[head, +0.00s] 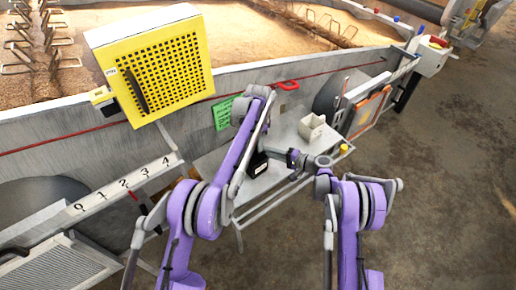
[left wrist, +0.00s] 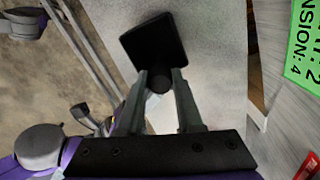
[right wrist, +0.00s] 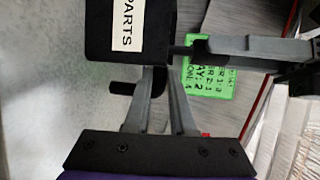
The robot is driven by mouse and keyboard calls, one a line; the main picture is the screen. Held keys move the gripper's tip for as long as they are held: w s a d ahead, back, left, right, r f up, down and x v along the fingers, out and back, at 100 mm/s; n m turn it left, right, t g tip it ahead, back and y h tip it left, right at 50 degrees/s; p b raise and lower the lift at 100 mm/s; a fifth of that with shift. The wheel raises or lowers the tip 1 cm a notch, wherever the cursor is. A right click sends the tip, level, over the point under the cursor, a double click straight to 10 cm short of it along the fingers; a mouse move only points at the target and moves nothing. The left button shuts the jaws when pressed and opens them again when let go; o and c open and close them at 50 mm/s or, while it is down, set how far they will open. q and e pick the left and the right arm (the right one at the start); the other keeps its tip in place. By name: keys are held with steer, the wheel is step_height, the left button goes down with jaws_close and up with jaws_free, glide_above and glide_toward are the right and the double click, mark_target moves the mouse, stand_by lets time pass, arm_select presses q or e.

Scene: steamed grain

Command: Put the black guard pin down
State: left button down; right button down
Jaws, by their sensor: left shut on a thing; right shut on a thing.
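The black guard pin (right wrist: 123,87) appears as a short dark rod in the right wrist view. My right gripper (right wrist: 159,80) is shut on it, and the pin sticks out to the left of the fingers. My left gripper (left wrist: 159,78) is shut on the round dark knob of a black box (left wrist: 155,40). The box's white "PARTS" label (right wrist: 128,25) faces the right wrist camera. In the head view the box (head: 258,168) is at the grey table's left part; I cannot tell whether it touches the top. The fingertips are largely hidden there.
The grey table (head: 285,190) also bears an open cream square container (head: 311,128) at its back. A yellow knob (head: 344,148) is at its right corner. A green card (head: 222,113) is behind it, on the grain trough's metal wall (head: 60,130). Floor is open at right.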

arm_select(q)
steer(key=shift+f, duration=1.65)
steer(key=shift+f, duration=0.25)
steer(key=shift+f, duration=0.25)
steer(key=c, duration=0.6)
jaws_free()
steer(key=shift+o, duration=0.2)
step_height(320, 180, up, 13)
steer(key=shift+r, duration=0.1)
